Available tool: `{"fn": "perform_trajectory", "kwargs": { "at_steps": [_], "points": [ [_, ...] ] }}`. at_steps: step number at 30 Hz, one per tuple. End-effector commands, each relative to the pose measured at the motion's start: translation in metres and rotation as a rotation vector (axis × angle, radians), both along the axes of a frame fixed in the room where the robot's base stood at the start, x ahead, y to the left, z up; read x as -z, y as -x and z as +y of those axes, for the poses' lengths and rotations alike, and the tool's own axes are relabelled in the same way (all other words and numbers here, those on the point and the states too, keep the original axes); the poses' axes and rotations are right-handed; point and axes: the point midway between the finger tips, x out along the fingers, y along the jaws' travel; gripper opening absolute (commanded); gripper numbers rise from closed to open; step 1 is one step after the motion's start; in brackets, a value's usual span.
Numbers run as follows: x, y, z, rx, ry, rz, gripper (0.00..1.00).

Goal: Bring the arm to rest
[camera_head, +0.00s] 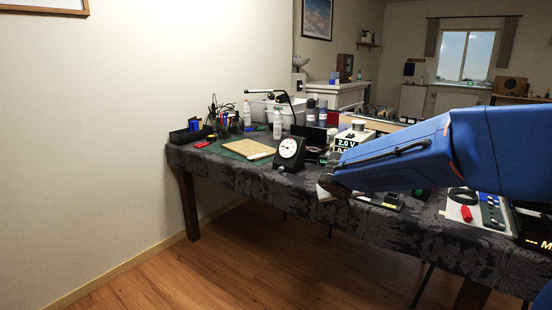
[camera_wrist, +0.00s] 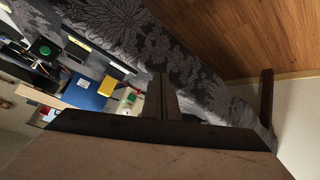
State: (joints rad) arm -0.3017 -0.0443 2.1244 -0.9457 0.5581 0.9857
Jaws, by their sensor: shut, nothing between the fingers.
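My blue arm (camera_head: 430,150) reaches in from the right in the head view, over the table with the dark floral cloth (camera_head: 235,172). My gripper (camera_wrist: 163,97) shows in the wrist view as two dark fingers side by side, shut with nothing between them. In the head view the fingers cannot be made out clearly at the arm's far end. The wrist view is turned, with the tablecloth (camera_wrist: 150,45) running diagonally behind the fingers. The gripper appears near the table's front edge and apart from the objects there.
A black dial gauge (camera_head: 290,152) stands near the table's front edge, left of the arm. A voltage display (camera_head: 347,143) is partly behind the arm. The wooden floor (camera_head: 240,255) in front is clear.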

Motion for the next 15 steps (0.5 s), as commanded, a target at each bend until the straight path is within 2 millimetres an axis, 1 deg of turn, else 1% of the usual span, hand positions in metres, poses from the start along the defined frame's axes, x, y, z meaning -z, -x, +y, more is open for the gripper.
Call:
{"fn": "perform_trajectory", "kwargs": {
  "at_steps": [8,11,15],
  "points": [
    [-0.006,0.026,-0.021,0.026,0.0,0.024,0.0],
    [-0.009,0.04,-0.03,0.037,-0.002,0.036,0.0],
    [-0.011,0.065,-0.045,0.054,-0.006,0.06,0.0]
  ]
}}
